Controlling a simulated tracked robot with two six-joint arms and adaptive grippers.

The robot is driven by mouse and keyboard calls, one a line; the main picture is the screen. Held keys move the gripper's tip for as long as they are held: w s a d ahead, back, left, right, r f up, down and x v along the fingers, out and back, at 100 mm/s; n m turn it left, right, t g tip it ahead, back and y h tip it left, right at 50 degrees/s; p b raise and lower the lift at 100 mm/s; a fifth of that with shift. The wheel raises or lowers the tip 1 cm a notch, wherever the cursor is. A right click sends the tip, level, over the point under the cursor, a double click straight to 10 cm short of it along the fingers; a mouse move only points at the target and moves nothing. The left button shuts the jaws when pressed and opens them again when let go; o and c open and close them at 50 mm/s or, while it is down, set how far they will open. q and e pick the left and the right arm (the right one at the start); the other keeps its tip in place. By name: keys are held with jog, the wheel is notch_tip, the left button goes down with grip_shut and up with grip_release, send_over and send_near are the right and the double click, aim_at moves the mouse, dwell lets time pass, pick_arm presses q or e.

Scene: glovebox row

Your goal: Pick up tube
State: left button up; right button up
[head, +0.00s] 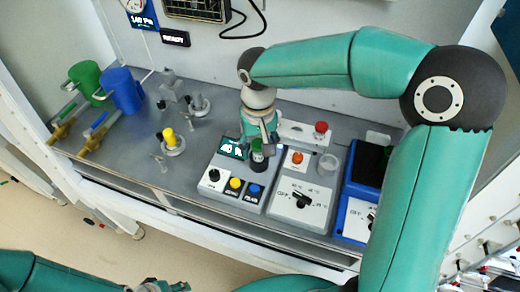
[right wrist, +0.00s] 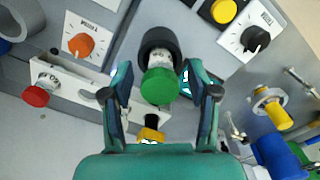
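A tube with a green cap (right wrist: 160,85) stands in a round black holder (right wrist: 158,42) in the right wrist view. My right gripper (right wrist: 160,72) is open, with one finger on each side of the green cap and visible gaps between. In the head view my right gripper (head: 262,138) points down at the tube from above. The lower part of the tube is hidden in the holder. At the bottom edge, part of my left arm's end (head: 160,286) shows, but its fingers are unclear.
A white rack (right wrist: 75,92) beside the tube holds a red-capped tube (right wrist: 36,95). A yellow cap (right wrist: 150,135) lies close to my right gripper's palm. Control boxes with knobs and a blue device (head: 355,200) stand to the right. Valves and green and blue mugs (head: 122,90) stand left.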

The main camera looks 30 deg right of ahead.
jog(key=c, duration=1)
jog(key=shift+o, duration=0.2)
jog(key=shift+r, duration=0.1)
